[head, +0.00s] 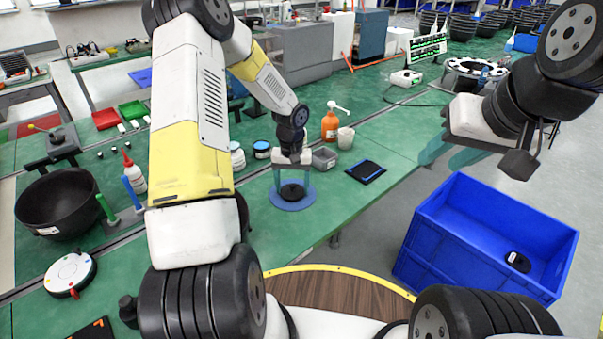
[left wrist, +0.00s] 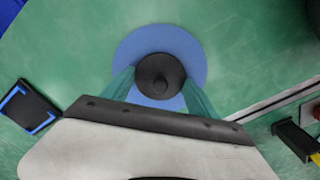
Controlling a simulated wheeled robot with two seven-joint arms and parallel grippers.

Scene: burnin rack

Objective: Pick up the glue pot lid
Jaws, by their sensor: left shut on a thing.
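The glue pot lid is a round black disc with a knob (left wrist: 160,76), and it also shows in the head view (head: 292,191). It is over a round blue mat (left wrist: 190,50) on the green bench. My left gripper (head: 292,178) points down over the mat and is shut on the lid. In the left wrist view its teal fingers (left wrist: 160,88) are on either side of the lid. Whether the lid touches the mat I cannot tell. My right gripper (head: 446,160) is empty, its teal fingers apart, above the floor beside the bench.
A blue crate (head: 450,235) stands at the right. The bench in front of the mat is clear.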

